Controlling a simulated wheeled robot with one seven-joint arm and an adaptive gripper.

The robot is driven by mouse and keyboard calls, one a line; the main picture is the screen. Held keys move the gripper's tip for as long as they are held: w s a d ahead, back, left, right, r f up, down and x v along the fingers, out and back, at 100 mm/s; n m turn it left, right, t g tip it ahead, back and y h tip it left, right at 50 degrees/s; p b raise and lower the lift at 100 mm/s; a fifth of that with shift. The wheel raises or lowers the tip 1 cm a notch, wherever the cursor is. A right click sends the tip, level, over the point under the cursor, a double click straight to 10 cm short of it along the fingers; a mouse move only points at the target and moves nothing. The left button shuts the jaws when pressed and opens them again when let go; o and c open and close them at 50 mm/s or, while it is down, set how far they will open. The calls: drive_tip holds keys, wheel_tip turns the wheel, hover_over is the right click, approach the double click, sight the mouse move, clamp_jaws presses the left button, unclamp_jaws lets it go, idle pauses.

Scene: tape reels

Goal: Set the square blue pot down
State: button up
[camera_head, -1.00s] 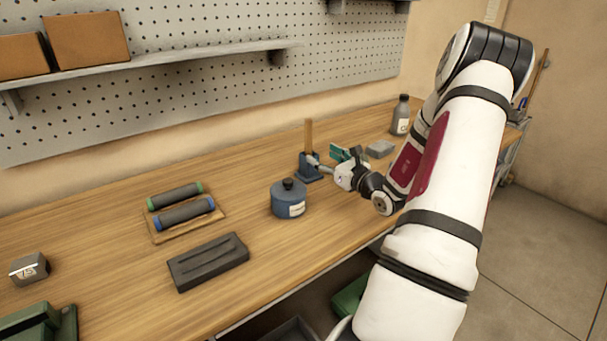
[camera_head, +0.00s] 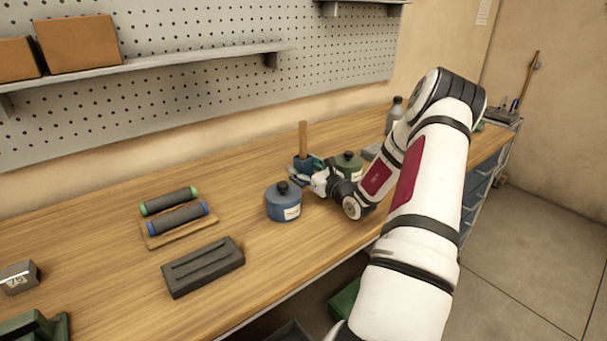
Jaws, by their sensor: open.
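The square blue pot (camera_head: 302,167) stands upright on the wooden workbench (camera_head: 110,270), with a wooden stick (camera_head: 303,138) rising from it. My gripper (camera_head: 306,172) is open at the pot's front right side, its fingers close to the pot. I cannot tell whether the fingers touch it. The pot's lower front is partly hidden by the gripper.
A round blue lidded pot (camera_head: 283,203) stands just left of my gripper, and a green lidded pot (camera_head: 349,163) just behind it. A grey bottle (camera_head: 394,114) is farther back. A dark slotted block (camera_head: 203,267) and two rollers on a board (camera_head: 151,241) lie left.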

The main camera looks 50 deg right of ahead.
sight(305, 157)
drive_tip(key=shift+w, duration=0.1)
clamp_jaws()
drive_tip(key=shift+r, duration=0.1)
drive_tip(key=shift+r, duration=1.7)
drive_tip(key=a+r+v, duration=0.1)
drive_tip(key=a+v, duration=0.1)
drive_tip(key=v, duration=1.3)
drive_tip(key=shift+a+r, duration=0.2)
drive_tip(key=shift+a, duration=0.1)
